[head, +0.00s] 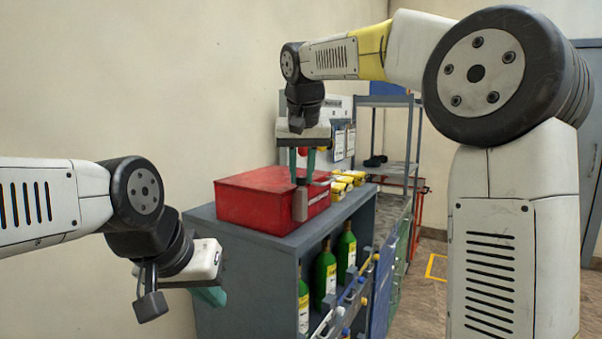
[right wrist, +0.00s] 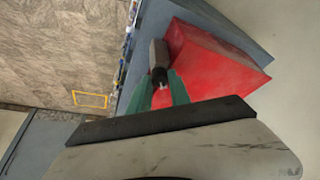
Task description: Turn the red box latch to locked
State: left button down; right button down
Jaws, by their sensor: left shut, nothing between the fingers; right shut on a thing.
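The red box (head: 262,198) sits closed on top of a grey cabinet (head: 240,232). Its latch shows as a grey upright piece (head: 300,204) on the front right corner; in the right wrist view the grey latch (right wrist: 158,56) stands beside the red box (right wrist: 210,62). My right gripper (head: 303,172) points down at that corner, its green fingers shut on the latch. In the right wrist view a red part shows between the fingers (right wrist: 162,92). The fingers hide some of the latch. My left gripper (head: 212,296) is shut and empty, left of the cabinet and below the box.
Green bottles (head: 325,272) stand inside the cabinet below the box. Yellow items (head: 347,183) lie on the cabinet top behind the box. A shelf rack (head: 395,165) stands farther back. Open floor with a yellow marking (head: 436,267) lies to the right.

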jog(key=n+y, duration=0.1)
jog(key=n, duration=0.1)
jog(key=n+y, duration=0.1)
jog(key=n, duration=0.2)
jog(key=shift+w+d+n+g, duration=0.1)
jog(key=shift+d+n+g, duration=0.05)
jog(key=shift+n+g, duration=0.15)
jog(key=n+g, duration=0.1)
jog(key=n, duration=0.1)
jog(key=n+y, duration=0.1)
jog(key=n, duration=0.2)
jog(key=shift+g, duration=0.4)
jog(key=shift+n, duration=0.3)
jog(key=c, duration=1.2)
grip_release()
jog(key=shift+d, duration=0.1)
jog(key=shift+c, duration=0.2)
jog(key=shift+r, duration=0.1)
jog(key=v, duration=0.7)
jog(key=shift+d+r, duration=0.2)
jog(key=shift+d, duration=0.05)
